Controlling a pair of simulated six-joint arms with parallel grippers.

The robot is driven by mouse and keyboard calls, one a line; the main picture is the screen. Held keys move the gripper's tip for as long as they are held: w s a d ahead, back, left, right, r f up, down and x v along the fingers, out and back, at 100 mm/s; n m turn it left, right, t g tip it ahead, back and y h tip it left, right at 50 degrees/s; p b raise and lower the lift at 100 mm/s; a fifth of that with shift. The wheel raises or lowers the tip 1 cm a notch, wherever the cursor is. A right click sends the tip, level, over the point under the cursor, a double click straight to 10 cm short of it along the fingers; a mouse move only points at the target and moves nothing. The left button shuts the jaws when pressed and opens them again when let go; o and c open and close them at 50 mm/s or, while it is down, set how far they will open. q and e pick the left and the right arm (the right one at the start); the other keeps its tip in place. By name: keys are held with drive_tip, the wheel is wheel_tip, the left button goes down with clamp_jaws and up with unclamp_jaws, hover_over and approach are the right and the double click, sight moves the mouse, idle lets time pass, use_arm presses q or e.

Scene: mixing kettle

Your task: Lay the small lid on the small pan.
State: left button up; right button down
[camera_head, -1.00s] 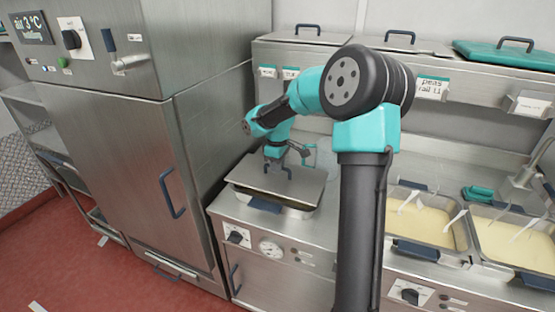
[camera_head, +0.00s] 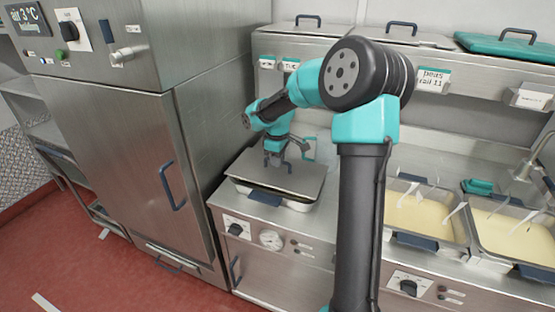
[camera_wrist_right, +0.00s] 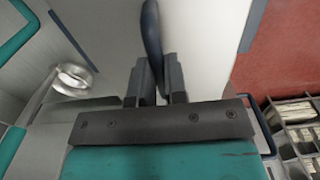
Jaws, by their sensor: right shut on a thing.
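The small lid (camera_head: 305,180) is a flat grey metal plate with a dark blue handle. It is over the small pan (camera_head: 302,206) on the left part of the steel counter and covers most of it. The pan's front and right rim and its dark blue front grip show below the lid. I cannot tell whether the lid touches the rim. My right gripper (camera_head: 276,160) points down and is shut on the lid's handle. In the right wrist view the gripper fingers (camera_wrist_right: 157,85) pinch the handle (camera_wrist_right: 152,35) above the grey lid (camera_wrist_right: 203,40). My left gripper is out of view.
A tall steel cabinet (camera_head: 140,150) stands left of the counter. Pans of pale yellow food (camera_head: 425,218) sit at the right. A shelf with lidded containers, one with a teal lid (camera_head: 510,48), runs along the back. My arm hides the middle of the counter.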

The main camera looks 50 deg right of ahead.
drive_tip(key=shift+f, duration=0.85)
drive_tip(key=shift+f, duration=0.3)
drive_tip(key=shift+f, duration=0.2)
idle(0.4)
drive_tip(key=c, duration=0.6)
unclamp_jaws()
drive_tip(key=shift+r, duration=0.1)
drive_tip(key=shift+r, duration=3.4)
